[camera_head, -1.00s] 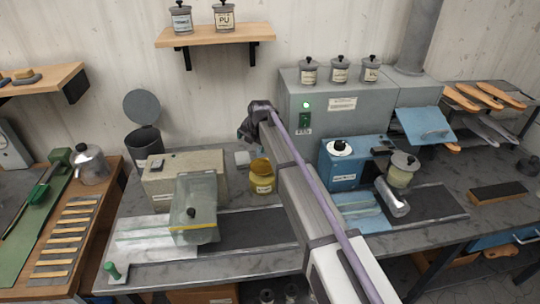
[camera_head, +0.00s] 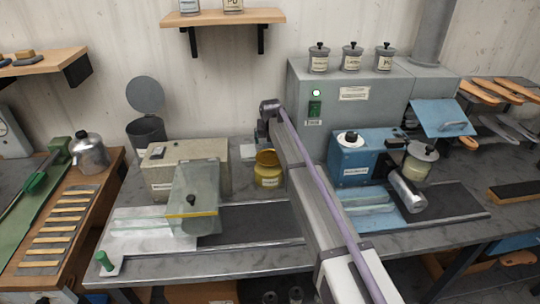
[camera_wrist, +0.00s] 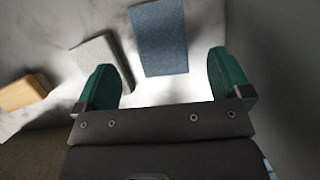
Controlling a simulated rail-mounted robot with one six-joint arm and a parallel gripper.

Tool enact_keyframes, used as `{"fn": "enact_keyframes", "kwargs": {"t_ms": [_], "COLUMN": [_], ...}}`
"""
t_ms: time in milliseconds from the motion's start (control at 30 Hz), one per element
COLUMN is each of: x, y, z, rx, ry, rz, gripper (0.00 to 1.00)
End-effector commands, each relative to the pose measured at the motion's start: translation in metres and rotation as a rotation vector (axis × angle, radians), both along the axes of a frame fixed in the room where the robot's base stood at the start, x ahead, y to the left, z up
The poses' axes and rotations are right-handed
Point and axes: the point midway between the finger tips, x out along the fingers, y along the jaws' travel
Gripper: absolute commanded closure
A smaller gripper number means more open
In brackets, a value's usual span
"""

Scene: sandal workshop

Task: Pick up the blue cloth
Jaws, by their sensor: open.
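The blue cloth (camera_wrist: 160,38) shows at the top centre of the wrist view. It looks like a flat, textured blue rectangle on a pale grey surface. My gripper (camera_wrist: 161,78) is open, with its two green fingers apart and nothing between them. In the head view my arm hides the gripper, and I cannot make out the blue cloth for sure.
In the wrist view a grey rectangular piece (camera_wrist: 103,58) lies left of the blue cloth, close to the left finger. A yellow-tan piece (camera_wrist: 22,92) lies farther left. In the head view a yellow jar (camera_head: 268,178) and a blue machine (camera_head: 350,165) stand beside my arm.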

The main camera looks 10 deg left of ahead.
Motion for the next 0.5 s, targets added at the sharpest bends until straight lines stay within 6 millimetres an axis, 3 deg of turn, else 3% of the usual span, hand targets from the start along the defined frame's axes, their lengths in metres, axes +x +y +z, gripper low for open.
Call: {"fn": "enact_keyframes", "kwargs": {"t_ms": [300, 500], "x": [0.016, 0.017], "y": [0.002, 0.002], "z": [-0.050, -0.046], "rx": [0.000, 0.000], "ry": [0.000, 0.000], "rz": [-0.001, -0.001], "gripper": [0.04, 0.04]}}
